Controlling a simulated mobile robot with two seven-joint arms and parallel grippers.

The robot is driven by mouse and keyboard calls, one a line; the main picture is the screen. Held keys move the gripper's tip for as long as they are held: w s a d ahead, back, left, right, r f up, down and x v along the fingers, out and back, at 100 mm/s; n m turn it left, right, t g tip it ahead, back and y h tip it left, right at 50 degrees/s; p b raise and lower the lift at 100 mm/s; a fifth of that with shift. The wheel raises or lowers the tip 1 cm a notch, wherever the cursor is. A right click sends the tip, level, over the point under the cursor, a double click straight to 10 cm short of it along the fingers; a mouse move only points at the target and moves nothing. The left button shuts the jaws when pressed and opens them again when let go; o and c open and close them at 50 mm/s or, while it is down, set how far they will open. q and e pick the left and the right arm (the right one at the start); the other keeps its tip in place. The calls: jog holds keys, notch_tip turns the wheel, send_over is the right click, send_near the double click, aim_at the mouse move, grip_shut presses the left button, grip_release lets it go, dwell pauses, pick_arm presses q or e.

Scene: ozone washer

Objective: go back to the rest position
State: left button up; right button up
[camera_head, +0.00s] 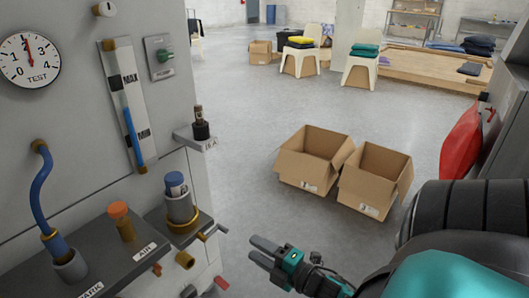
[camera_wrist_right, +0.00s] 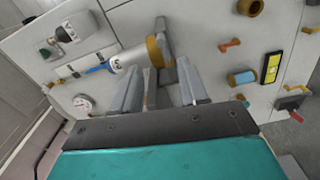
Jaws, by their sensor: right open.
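My right gripper (camera_head: 258,248) is in the lower middle of the head view, over the grey floor and to the right of the washer panel. Its two fingers are apart, with nothing seen between them. In the right wrist view, its open fingers (camera_wrist_right: 158,88) point toward the panel, which lies beyond them. A blue-capped vial (camera_head: 176,184) stands in a grey cup with an orange ring on a panel shelf, apart from the gripper. My left gripper is not in view.
The washer panel (camera_head: 70,120) fills the left, with a gauge (camera_head: 30,60), a blue hose (camera_head: 42,190) and an orange-capped fitting (camera_head: 121,220). Two open cardboard boxes (camera_head: 313,160) (camera_head: 372,180) stand on the floor. A red bag (camera_head: 460,138) hangs at right. Floor between panel and boxes is clear.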

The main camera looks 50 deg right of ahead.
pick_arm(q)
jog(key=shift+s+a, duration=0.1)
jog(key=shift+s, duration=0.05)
pick_arm(e)
jog(key=shift+s+d, duration=0.1)
jog(key=shift+s, duration=0.7)
pick_arm(q)
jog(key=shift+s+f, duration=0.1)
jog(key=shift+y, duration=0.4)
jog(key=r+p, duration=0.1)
jog(key=p, duration=0.1)
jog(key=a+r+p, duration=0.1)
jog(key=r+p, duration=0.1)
jog(key=p, duration=0.1)
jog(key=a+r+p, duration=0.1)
jog(key=p, duration=0.1)
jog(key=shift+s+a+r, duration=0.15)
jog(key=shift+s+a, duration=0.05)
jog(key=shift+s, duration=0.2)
pick_arm(e)
jog(key=s+a+r+m+g, duration=0.1)
jog(key=s+a+m+g, duration=0.1)
jog(key=a+m, duration=0.5)
jog(key=s+a+r+m+g+y, duration=0.1)
jog(key=a+m+g, duration=0.4)
jog(key=a, duration=0.7)
jog(key=m, duration=0.2)
jog(key=shift+s+r+m, duration=0.2)
jog(key=shift+s+m, duration=0.1)
jog(key=shift+s, duration=0.1)
